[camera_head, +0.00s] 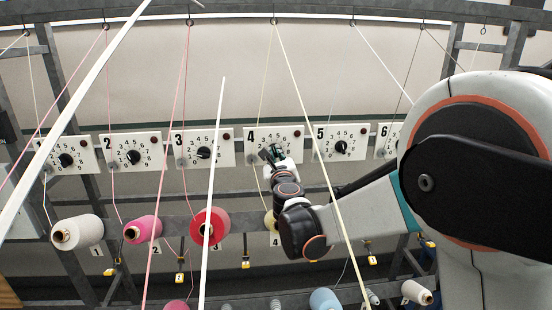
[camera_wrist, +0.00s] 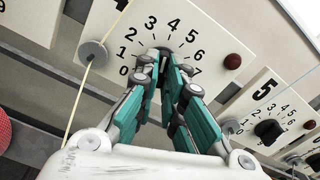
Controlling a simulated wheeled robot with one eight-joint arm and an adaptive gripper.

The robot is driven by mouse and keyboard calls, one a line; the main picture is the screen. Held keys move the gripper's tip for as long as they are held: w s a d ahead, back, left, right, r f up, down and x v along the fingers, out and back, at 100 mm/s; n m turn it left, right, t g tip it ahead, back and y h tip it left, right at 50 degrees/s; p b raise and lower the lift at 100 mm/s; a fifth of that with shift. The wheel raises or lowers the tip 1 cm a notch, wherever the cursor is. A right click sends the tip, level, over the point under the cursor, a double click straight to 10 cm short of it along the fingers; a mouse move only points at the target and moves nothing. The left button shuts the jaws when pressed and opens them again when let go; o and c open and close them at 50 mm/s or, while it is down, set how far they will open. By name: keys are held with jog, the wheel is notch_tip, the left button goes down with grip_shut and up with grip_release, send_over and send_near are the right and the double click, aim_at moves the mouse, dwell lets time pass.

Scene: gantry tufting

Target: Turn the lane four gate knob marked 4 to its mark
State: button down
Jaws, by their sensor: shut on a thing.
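The lane 4 panel (camera_head: 254,134) is a white plate with a number dial, and it also fills the middle of the wrist view (camera_wrist: 212,32). My gripper (camera_head: 271,153) is at the dial's centre. In the wrist view its teal and grey fingers (camera_wrist: 165,62) are closed around the lane 4 knob. The fingers cover nearly all of the knob, so its pointer direction cannot be told. Dial numbers from 0 to 7 show around the fingers. The target mark cannot be made out.
The lane 3 panel (camera_head: 220,150) and lane 5 panel (camera_head: 325,146) flank it, each with a black knob. A red button (camera_wrist: 232,61) and a grey thread disc (camera_wrist: 93,52) sit close beside my fingers. Yarn strands cross the front; cones, including a red cone (camera_head: 220,222), stand below.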

jog(key=n+b, duration=0.3)
jog(key=n, duration=0.2)
jog(key=shift+f+n+b, duration=0.1)
jog(key=shift+n+b, duration=0.2)
jog(key=shift+b, duration=0.1)
jog(key=n+b, duration=0.2)
jog(key=n, duration=0.3)
jog(key=shift+n, duration=0.3)
jog(key=c, duration=1.7)
grip_release()
jog(key=shift+r, duration=0.25)
